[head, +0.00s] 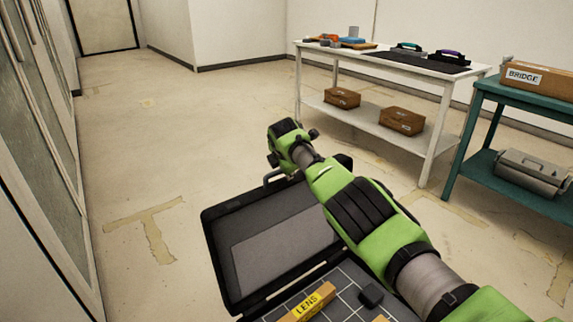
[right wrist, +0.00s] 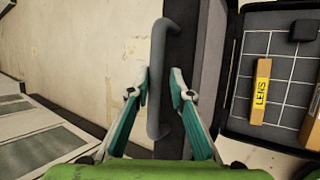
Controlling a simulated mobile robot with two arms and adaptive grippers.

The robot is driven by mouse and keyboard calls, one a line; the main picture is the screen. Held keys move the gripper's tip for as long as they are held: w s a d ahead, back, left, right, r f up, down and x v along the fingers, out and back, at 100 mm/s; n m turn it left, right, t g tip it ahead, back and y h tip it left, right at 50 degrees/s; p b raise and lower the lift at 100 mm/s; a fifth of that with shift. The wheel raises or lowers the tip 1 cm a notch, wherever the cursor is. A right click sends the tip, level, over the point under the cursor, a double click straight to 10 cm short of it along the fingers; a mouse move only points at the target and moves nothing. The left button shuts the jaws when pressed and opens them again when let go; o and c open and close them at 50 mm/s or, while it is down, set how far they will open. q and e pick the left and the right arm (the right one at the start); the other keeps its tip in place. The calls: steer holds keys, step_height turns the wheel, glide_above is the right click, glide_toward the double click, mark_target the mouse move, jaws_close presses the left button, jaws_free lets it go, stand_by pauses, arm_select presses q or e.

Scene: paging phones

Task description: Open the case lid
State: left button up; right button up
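The black case (head: 352,287) lies low in front of me. Its lid (head: 285,247) is raised and leans back, with its grey inner panel facing me. My right arm crosses over the case and reaches past the lid's top edge. In the right wrist view, the lid's grey handle (right wrist: 157,70) runs between the two fingertips of my right gripper (right wrist: 160,84). The fingers are drawn close around it; any slight gap on the right side is hard to judge. In the head view the handle (head: 271,178) shows at the lid's top edge. My left gripper is out of view.
A yellow block labelled LENS (head: 307,302) and a dark cube (head: 371,295) sit in the case. A white table (head: 428,88) and a teal table (head: 470,118) stand at the right. Glass-fronted cabinets (head: 45,150) line the left. The floor between is clear.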

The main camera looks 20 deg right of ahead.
steer(key=shift+r, duration=0.1)
steer(key=v, duration=1.1)
steer(key=shift+s+r, duration=0.3)
